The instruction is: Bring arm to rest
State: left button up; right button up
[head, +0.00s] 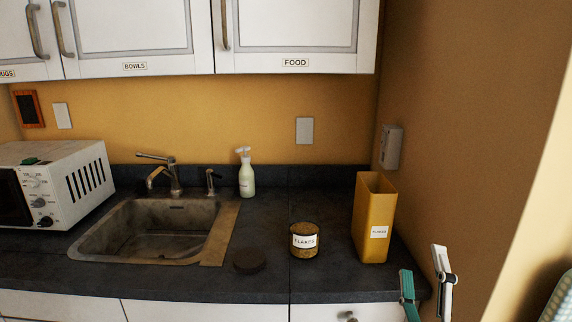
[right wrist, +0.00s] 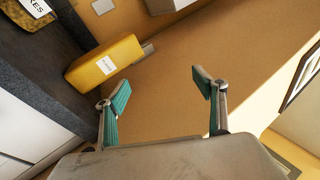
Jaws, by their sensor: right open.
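My right gripper (head: 424,285) is at the lower right of the head view, just off the right front corner of the dark countertop (head: 200,283). In the right wrist view its two teal-padded fingers (right wrist: 162,95) are spread apart with nothing between them. A tall yellow box labelled flakes (head: 372,220) stands upright on the counter, behind and left of the gripper and apart from it. It also shows in the right wrist view (right wrist: 88,71). My left gripper is in neither view.
A jar labelled flakes (head: 305,241) stands left of the box, with a dark round lid (head: 249,261) beside it. The brown wall (head: 470,130) is at the right.

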jog(key=s+a+f+n+g+y, duration=0.2)
jog(key=a+f+n+y, duration=0.1)
jog(key=f+n, duration=0.45)
jog(key=s+a+f+n+g+y, duration=0.2)
jog(key=a+f+n+y, duration=0.1)
jog(key=f+n, duration=0.4)
jog(key=s+a+f+n+g+y, duration=0.1)
jog(key=a+f+n+g+y, duration=0.2)
jog(key=f+n, duration=0.45)
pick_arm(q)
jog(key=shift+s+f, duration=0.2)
pick_arm(e)
jog(key=s+d+f+n+g, duration=0.1)
jog(key=s+f+n, duration=0.1)
jog(key=f, duration=0.5)
jog(key=s+d+f+n+g+h, duration=0.1)
jog(key=s+f+g, duration=0.1)
jog(key=s+f, duration=0.3)
jog(key=s+d+f+n+g, duration=0.1)
jog(key=s+d+f+n, duration=0.1)
jog(key=f, duration=0.6)
jog(key=shift+s+f+n+g+h, duration=0.3)
jog(key=shift+s+f+h, duration=0.1)
jog(key=shift+s, duration=0.45)
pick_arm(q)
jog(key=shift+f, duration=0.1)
pick_arm(e)
jog(key=shift+r, duration=0.1)
